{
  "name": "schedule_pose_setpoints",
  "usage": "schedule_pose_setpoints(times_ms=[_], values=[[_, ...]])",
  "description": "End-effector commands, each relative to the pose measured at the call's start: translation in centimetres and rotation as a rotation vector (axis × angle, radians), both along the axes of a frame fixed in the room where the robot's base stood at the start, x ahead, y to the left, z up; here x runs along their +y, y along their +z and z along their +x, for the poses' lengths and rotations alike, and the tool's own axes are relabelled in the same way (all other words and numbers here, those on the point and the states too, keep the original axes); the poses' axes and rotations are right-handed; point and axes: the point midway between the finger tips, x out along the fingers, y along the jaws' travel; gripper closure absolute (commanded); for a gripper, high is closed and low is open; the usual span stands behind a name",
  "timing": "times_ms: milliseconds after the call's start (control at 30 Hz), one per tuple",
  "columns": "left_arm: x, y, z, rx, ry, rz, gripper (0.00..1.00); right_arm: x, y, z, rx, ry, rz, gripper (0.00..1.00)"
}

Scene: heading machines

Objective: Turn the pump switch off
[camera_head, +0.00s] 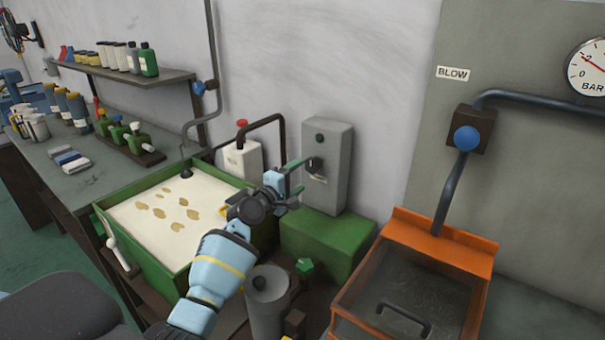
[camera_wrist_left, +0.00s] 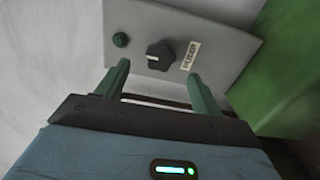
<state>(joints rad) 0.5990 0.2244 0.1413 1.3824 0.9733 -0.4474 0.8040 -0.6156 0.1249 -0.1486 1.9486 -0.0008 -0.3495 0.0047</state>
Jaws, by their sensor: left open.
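The grey pump box (camera_head: 336,190) stands upright on a green block against the wall. Its dark rotary switch (camera_head: 314,164) is on the front face; in the left wrist view the switch (camera_wrist_left: 160,54) shows a small white mark on its left side. A PUMP label (camera_wrist_left: 190,56) is beside it, and a dark green button or lamp (camera_wrist_left: 120,40) is on its other side. My left gripper (camera_head: 302,175) is open and empty, its green fingers facing the box. In the left wrist view the switch lies ahead, between the lines of the two fingertips (camera_wrist_left: 157,72). My right gripper is not in view.
A green-rimmed tray (camera_head: 150,195) with pale liquid is left of my arm. A white canister (camera_head: 242,160) with a red cap stands behind the gripper. A grey cylinder (camera_head: 267,310) is below. An orange-framed bin (camera_head: 440,241) and the BLOW valve (camera_head: 467,138) are right.

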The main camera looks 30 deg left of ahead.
Motion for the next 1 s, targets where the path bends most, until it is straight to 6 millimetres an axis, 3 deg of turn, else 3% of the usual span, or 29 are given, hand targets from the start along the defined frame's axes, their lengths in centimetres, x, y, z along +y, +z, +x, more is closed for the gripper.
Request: schedule_pose_setpoints(times_ms=[267,833,1000], values=[[0.2,-0.2,-1.8,0.002,0.0,0.0,0.33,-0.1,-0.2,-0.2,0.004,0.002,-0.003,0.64],[0.3,-0.2,-1.9,0.003,0.001,-0.001,0.33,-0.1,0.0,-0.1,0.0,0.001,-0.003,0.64],[2.2,-1.6,-3.1,0.038,0.018,-0.006,0.33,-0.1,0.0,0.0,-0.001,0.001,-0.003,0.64]])
